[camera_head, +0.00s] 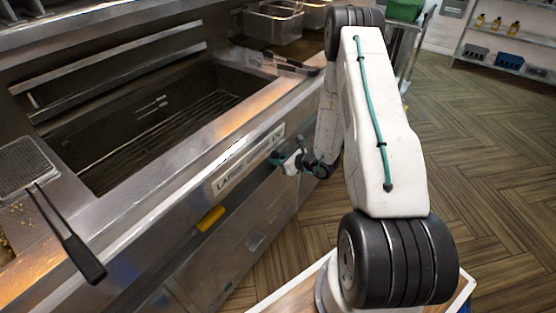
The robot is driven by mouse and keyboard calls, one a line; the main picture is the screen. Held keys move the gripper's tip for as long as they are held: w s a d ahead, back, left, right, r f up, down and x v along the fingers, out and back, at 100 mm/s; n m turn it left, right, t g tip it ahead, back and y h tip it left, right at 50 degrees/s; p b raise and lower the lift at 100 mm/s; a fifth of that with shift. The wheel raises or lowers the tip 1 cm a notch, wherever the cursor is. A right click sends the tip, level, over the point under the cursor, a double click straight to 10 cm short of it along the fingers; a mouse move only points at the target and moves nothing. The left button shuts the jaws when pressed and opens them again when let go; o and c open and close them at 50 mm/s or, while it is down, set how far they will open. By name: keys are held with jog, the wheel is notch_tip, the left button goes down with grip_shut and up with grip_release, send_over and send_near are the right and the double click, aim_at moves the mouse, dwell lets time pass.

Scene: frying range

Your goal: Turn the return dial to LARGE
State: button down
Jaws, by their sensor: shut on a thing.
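My gripper (290,160) is at the front panel of the steel fryer, just right of the label plate. Its dark fingers with teal parts are shut on the return dial (292,160), a small pale piece that shows only in part between them. The label plate (247,161) is light with dark lettering. I can make out LARGE at its left end; the rest is too small to read surely. The dial's pointing direction cannot be told from here.
A yellow handle (210,218) sticks out on the front panel, left of the gripper. A fry basket (22,168) with a black handle lies at the far left. Metal pans (272,22) stand at the back. The wood floor (485,150) at right is clear.

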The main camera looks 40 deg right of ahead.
dwell(0.4)
jog(key=c, duration=1.6)
grip_release()
jog(key=shift+d, duration=0.1)
jog(key=shift+o, duration=0.2)
jog(key=shift+s, duration=0.1)
jog(key=v, duration=0.7)
jog(key=shift+s, duration=0.25)
jog(key=shift+d+r, duration=0.1)
jog(key=shift+r, duration=0.05)
